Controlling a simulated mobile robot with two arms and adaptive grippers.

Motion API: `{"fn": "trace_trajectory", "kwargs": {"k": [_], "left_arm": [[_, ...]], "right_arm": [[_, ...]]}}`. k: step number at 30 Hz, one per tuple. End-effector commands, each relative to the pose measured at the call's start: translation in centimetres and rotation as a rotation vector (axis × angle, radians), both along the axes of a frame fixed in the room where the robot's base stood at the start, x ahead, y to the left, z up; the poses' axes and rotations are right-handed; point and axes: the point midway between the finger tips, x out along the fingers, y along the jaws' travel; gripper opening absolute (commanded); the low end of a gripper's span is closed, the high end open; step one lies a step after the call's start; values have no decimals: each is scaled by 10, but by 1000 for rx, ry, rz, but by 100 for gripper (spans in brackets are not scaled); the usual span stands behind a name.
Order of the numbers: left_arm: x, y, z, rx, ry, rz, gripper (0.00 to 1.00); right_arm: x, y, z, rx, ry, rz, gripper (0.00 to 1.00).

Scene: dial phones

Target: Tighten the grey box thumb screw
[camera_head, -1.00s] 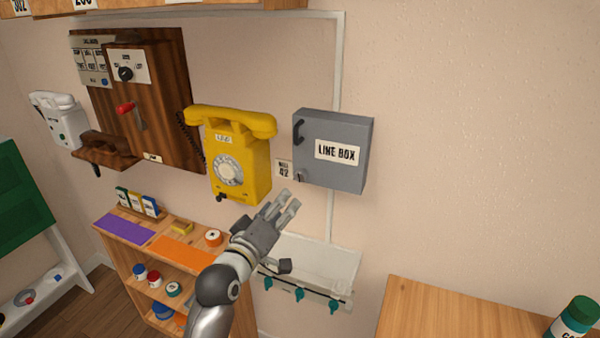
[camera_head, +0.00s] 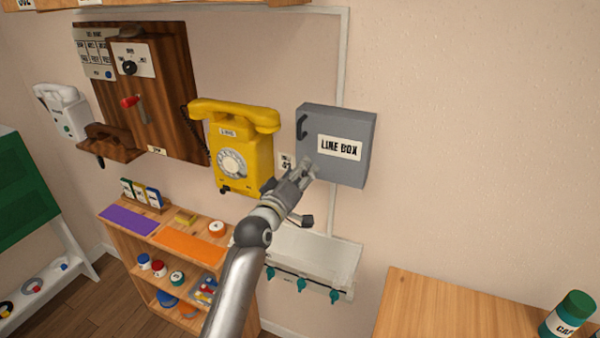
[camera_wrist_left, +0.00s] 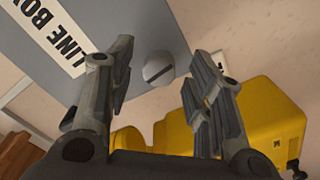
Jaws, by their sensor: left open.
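The grey line box (camera_head: 347,170) is mounted on the wall, with a black handle at its upper left and a "LINE BOX" label. My left gripper (camera_head: 309,166) is at the box's lower left corner and hides the thumb screw in the head view. In the left wrist view the round, slotted grey thumb screw (camera_wrist_left: 159,70) shows on the grey box (camera_wrist_left: 95,22). It lies ahead of and between the open fingers of my left gripper (camera_wrist_left: 155,85), which are empty and appear apart from it. My right gripper is not in view.
A yellow dial phone (camera_head: 245,150) hangs just left of the gripper and box. A white tray (camera_head: 315,257) with teal hooks is below. A wooden shelf (camera_head: 135,253) stands lower left, and a wooden table (camera_head: 440,310) lower right. The wall right of the box is clear.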

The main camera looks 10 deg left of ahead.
Motion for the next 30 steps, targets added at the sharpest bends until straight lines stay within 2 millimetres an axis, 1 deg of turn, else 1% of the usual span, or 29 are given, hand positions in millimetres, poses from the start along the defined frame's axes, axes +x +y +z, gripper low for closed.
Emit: {"fn": "trace_trajectory", "kwargs": {"k": [9,11,20,21,30], "left_arm": [[2,-1,0,0,-1,-1,48],[2,-1,0,0,-1,-1,41],[2,0,0,0,0,0,2],[2,0,0,0,0,0,1],[2,0,0,4,-1,1,0]], "right_arm": [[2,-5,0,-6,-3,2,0],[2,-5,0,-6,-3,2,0],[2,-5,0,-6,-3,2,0],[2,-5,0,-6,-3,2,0],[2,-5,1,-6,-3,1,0]]}}
